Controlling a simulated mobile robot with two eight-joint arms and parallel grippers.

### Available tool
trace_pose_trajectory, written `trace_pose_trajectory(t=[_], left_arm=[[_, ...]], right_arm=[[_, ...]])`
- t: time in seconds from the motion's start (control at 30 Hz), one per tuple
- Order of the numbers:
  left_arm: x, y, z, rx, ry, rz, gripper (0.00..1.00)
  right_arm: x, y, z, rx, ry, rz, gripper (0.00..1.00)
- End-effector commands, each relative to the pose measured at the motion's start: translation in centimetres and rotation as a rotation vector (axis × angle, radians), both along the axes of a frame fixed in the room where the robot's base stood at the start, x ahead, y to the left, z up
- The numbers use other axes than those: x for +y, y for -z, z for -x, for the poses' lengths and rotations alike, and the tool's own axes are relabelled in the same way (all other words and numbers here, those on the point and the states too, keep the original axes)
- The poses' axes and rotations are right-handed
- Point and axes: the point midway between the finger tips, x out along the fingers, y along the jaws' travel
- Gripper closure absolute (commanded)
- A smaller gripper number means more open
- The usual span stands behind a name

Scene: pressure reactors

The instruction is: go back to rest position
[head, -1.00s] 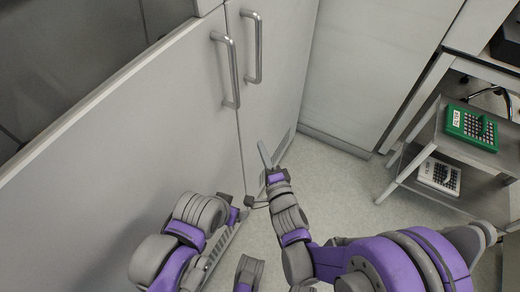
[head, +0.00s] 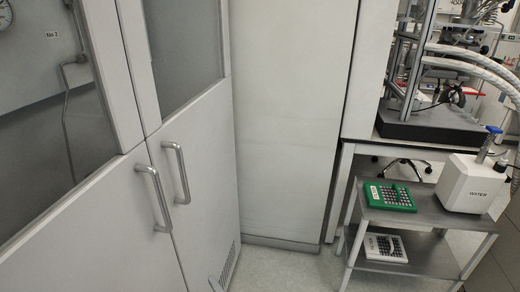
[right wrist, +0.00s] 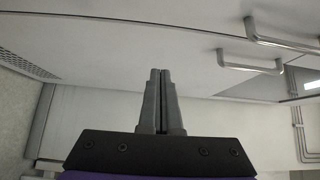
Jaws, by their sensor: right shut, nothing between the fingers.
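My right gripper (right wrist: 160,75) shows in the right wrist view. Its two grey fingers lie side by side, shut, with nothing held. Around it in that view are the pale cabinet doors with bar handles (right wrist: 250,62); the fingers look clear of the handles. Neither of my arms shows in the head view now. My left gripper is not in view.
A tall grey cabinet with two closed doors (head: 198,235) and bar handles (head: 178,170) stands at the left. A steel cart (head: 415,213) at the right bears a green rack (head: 390,196), a white rack (head: 385,247) and a white WATER unit (head: 465,184). Floor (head: 285,270) between is clear.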

Motion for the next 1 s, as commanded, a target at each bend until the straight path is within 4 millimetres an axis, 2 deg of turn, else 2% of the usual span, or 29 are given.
trace_pose_trajectory(t=[0.2, 0.37, 0.57, 0.8, 1.0], left_arm=[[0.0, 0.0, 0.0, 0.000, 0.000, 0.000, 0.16], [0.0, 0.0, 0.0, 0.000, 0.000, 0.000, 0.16], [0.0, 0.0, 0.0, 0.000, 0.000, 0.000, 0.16], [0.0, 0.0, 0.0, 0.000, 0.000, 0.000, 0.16], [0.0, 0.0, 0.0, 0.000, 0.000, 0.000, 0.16]], right_arm=[[-2.9, -3.6, 1.0, -0.133, -0.076, 0.203, 1.00], [-5.7, -4.2, 3.3, -0.184, -0.183, 0.444, 1.00], [-11.3, -1.7, 7.4, -0.119, -0.308, 0.788, 1.00], [-21.0, 2.4, 13.1, 0.106, -0.379, 1.184, 1.00], [-28.7, 4.0, 17.4, 0.311, -0.366, 1.431, 1.00]])
